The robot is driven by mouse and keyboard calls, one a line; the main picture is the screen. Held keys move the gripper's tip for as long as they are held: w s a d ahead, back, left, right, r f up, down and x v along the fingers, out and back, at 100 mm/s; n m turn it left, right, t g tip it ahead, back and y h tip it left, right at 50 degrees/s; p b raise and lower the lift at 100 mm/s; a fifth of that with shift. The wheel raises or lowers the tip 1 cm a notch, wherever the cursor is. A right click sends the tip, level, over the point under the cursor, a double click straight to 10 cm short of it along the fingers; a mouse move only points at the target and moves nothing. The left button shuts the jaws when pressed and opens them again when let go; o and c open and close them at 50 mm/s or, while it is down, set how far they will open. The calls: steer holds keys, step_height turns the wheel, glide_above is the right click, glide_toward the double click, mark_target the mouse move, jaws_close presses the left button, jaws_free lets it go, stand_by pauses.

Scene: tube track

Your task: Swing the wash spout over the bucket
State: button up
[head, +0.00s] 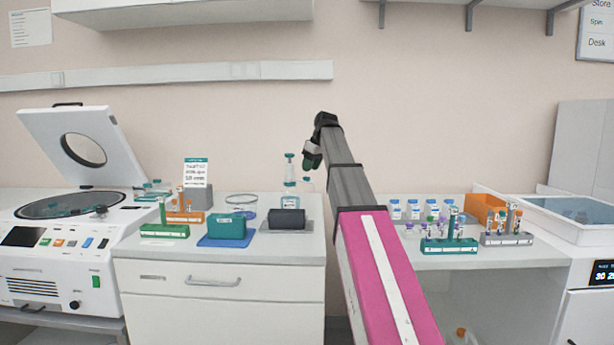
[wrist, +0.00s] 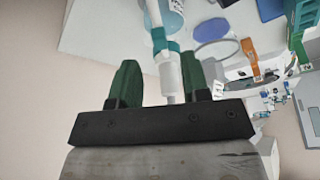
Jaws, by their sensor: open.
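My gripper (head: 312,155) is raised above the back of the left bench, beside an upright clear bottle-like piece with teal bands (head: 290,168). In the wrist view its two dark green fingers (wrist: 160,64) are apart. A pale tube with a teal collar (wrist: 166,46), which looks like the wash spout, runs down between them. I see a gap to the left finger; contact with the right finger is unclear. Which thing is the bucket I cannot tell; a teal box (head: 227,227) on a blue mat and a clear round dish (head: 241,200) stand to the left.
A black roller (head: 287,218) lies on a grey plate in front of the bottle. A green rack (head: 165,231), an orange rack (head: 185,217) and an open-lidded centrifuge (head: 70,205) stand left. Tube racks (head: 449,246) and an orange bin (head: 485,208) stand on the right bench.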

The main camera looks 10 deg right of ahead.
steer(key=shift+x, duration=2.1)
jaws_close()
steer(key=shift+s+a, duration=0.1)
steer(key=shift+s+a+m+t+h, duration=0.3)
steer(key=shift+a+m+h, duration=0.35)
steer(key=shift+a+m, duration=0.95)
steer(key=shift+s+a+m+t+h, duration=0.1)
steer(key=shift+s+a+m+h, duration=0.55)
steer(key=shift+m, duration=1.5)
steer(key=shift+s+a+m+t+h, duration=0.15)
steer(key=shift+a+m+h, duration=0.55)
steer(key=shift+a+m, duration=1.05)
steer(key=shift+w, duration=0.1)
